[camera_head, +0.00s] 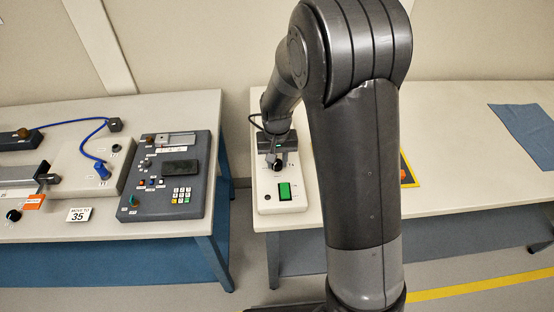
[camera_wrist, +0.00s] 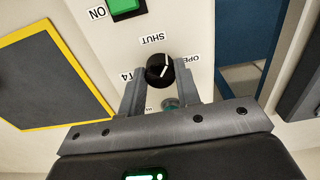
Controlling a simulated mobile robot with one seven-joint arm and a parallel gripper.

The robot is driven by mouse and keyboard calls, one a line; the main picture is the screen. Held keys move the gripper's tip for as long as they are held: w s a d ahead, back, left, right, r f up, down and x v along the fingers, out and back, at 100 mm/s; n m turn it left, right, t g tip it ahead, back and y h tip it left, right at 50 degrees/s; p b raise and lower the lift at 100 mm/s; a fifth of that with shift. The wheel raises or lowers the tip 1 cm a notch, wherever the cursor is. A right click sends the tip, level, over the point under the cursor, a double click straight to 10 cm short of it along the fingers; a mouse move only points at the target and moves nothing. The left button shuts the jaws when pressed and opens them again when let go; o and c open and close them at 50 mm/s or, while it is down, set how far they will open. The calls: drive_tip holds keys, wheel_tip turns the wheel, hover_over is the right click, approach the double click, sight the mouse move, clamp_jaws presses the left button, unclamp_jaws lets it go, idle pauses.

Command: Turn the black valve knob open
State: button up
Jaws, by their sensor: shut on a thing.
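The black valve knob (camera_wrist: 159,71) is round with a white pointer mark and sits on a white panel (camera_head: 266,195). In the wrist view it lies between the two grey fingers of my gripper (camera_wrist: 158,78), which are shut on its sides. SHUT (camera_wrist: 153,39) and OPEN (camera_wrist: 197,60) labels are printed beside the knob, upside down in that view. The pointer mark lies on the knob's right half; its exact setting is hard to tell. In the head view my gripper (camera_head: 277,154) is down at the panel, and the knob (camera_head: 277,167) shows only partly below it.
A green ON switch (camera_head: 285,191) is on the same panel. A yellow-edged dark plate (camera_wrist: 45,70) lies beside the panel. The left table holds a grey keypad console (camera_head: 160,207) and other devices. A blue cloth (camera_head: 525,130) lies far right. A gap separates the tables.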

sight(277, 162)
drive_tip(key=m, duration=0.4)
drive_tip(key=shift+m, duration=2.8)
drive_tip(key=o, duration=1)
wheel_tip(277, 162, up, 11)
drive_tip(key=shift+f, duration=0.1)
